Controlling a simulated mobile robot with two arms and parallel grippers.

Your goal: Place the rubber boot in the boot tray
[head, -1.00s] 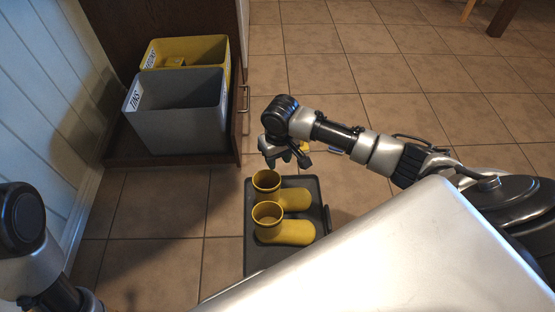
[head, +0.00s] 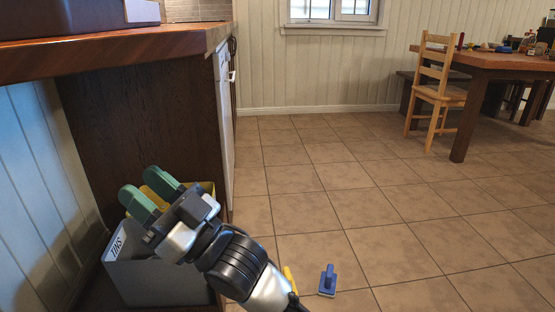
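The rubber boot and the boot tray are out of view at this moment. My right gripper (head: 146,188) reaches in from the bottom, in front of the bins at the left. Its two green fingers are spread apart and point up and to the left. Something yellow shows between and behind the fingers; I cannot tell whether it is part of the yellow bin or a thing in it. My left gripper is not in view.
A grey bin (head: 165,283) labelled TINS and a yellow bin (head: 208,187) stand under the wooden counter (head: 120,45). A blue object (head: 328,281) and a yellow one (head: 290,279) lie on the floor. A chair (head: 437,95) and table (head: 480,62) stand far right. The middle floor is clear.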

